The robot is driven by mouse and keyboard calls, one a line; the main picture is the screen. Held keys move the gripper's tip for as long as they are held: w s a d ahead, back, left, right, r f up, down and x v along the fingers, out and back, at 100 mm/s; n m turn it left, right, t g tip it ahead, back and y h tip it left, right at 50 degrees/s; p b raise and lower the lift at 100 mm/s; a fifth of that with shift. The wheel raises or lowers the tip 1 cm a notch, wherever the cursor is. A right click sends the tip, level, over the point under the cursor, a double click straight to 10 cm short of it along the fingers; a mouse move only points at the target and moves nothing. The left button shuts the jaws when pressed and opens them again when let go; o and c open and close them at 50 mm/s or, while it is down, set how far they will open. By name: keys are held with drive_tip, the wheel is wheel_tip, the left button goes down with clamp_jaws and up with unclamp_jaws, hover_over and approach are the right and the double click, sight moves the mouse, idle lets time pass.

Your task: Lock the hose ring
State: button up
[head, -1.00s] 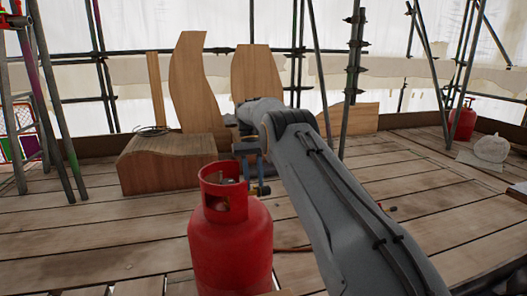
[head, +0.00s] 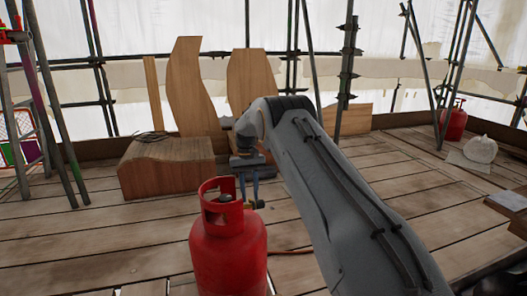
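A red gas cylinder (head: 228,250) stands upright on the planks in the near middle. A small valve (head: 225,198) shows inside its collar. A thin red hose (head: 290,252) lies on the boards to the right of the cylinder. I cannot make out the hose ring. My gripper (head: 250,202) points down just beyond and to the right of the collar, with its two blue fingers apart. A small dark piece shows at the fingertips; I cannot tell whether it belongs to the gripper. Whether the gripper touches the cylinder is unclear.
A wooden block (head: 165,168) and tall shaped boards (head: 188,90) stand behind on the left. Scaffold poles (head: 348,75) rise around the deck. A second red cylinder (head: 454,122) and a pale bag (head: 480,150) sit at the back right. The planks to the right are mostly clear.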

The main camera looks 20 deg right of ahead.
drive_tip(key=shift+s+r+t+p, duration=0.35)
drive_tip(key=shift+t+p, duration=0.3)
drive_tip(key=shift+p, duration=1.65)
drive_tip(key=shift+s+r+t+p, duration=0.1)
drive_tip(key=shift+r+t+p, duration=0.45)
drive_tip(key=shift+p, duration=1.7)
drive_tip(key=t+p, duration=0.1)
drive_tip(key=p, duration=0.2)
drive_tip(key=shift+s+p, duration=0.2)
drive_tip(key=shift+p, duration=0.1)
drive_tip(key=t+p, duration=0.1)
drive_tip(key=p, duration=0.3)
drive_tip(key=s+r+t+p, duration=0.1)
drive_tip(key=t+p, duration=0.1)
drive_tip(key=p, duration=0.2)
drive_tip(key=shift+s+t, duration=0.1)
drive_tip(key=shift+t, duration=0.2)
drive_tip(key=s+r+g+p, duration=0.1)
drive_tip(key=s+r+p, duration=0.1)
drive_tip(key=s+r, duration=1.4)
drive_tip(key=shift+s+r+g, duration=0.15)
drive_tip(key=shift+r+g, duration=0.15)
drive_tip(key=shift+r, duration=1.7)
drive_tip(key=t+b, duration=0.2)
drive_tip(key=b, duration=0.4)
approach(251, 201)
drive_tip(key=shift+w+f, duration=0.25)
drive_tip(key=shift+w, duration=0.25)
drive_tip(key=shift+x, duration=3.8)
